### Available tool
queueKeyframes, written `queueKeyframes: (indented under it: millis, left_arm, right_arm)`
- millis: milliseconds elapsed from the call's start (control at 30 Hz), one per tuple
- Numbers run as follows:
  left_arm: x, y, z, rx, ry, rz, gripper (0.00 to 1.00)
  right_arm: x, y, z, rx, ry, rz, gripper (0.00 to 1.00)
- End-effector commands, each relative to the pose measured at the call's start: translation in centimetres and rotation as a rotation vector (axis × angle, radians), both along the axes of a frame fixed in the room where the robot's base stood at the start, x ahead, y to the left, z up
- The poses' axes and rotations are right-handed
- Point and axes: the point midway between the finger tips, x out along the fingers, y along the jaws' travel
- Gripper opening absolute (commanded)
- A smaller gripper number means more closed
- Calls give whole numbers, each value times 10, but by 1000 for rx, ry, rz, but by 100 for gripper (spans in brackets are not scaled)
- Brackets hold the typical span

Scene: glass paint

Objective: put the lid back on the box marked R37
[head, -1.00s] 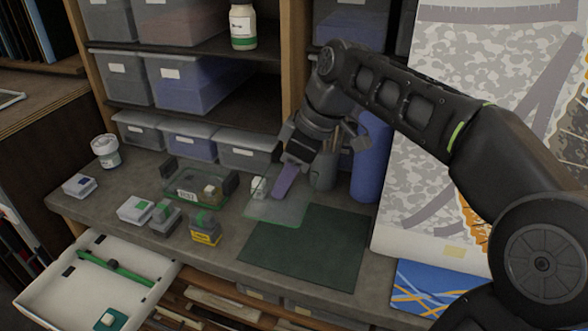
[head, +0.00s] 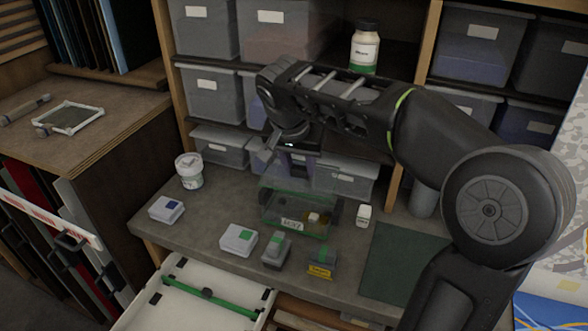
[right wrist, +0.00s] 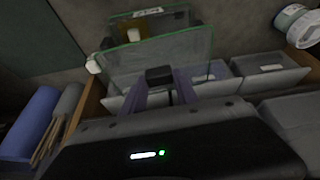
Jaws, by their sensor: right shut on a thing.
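The clear box marked R37 (head: 291,223) stands on the bench, its white label facing the front. A small yellow and white item shows inside it. My right gripper (head: 298,172) is above the back of the box, shut on the clear lid. In the right wrist view the lid (right wrist: 182,52) is a see-through sheet with green edges. A black block (right wrist: 160,75) shows between the purple fingers (right wrist: 160,92). The box (right wrist: 120,30) shows behind the lid. I cannot tell whether the lid touches the box. My left gripper is out of view.
A white item (head: 364,215) stands right of the box. A green mat (head: 400,262) lies further right. Grey bins (head: 222,146) line the back. A drawer (head: 190,300) is open.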

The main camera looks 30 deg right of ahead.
Motion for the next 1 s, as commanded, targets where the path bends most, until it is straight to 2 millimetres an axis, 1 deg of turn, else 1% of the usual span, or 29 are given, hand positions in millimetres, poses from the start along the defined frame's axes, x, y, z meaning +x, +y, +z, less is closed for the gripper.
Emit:
queueKeyframes:
  millis: [167,567,767,1000]
  left_arm:
    - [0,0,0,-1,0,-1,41]
    - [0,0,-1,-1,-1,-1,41]
    - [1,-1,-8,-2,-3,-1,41]
    - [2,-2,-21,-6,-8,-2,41]
  right_arm:
    - [0,0,0,1,0,-71,0]
    - [0,0,-2,2,0,-72,0]
    - [0,0,-12,2,0,-72,0]
    - [-1,0,-35,2,1,-71,0]
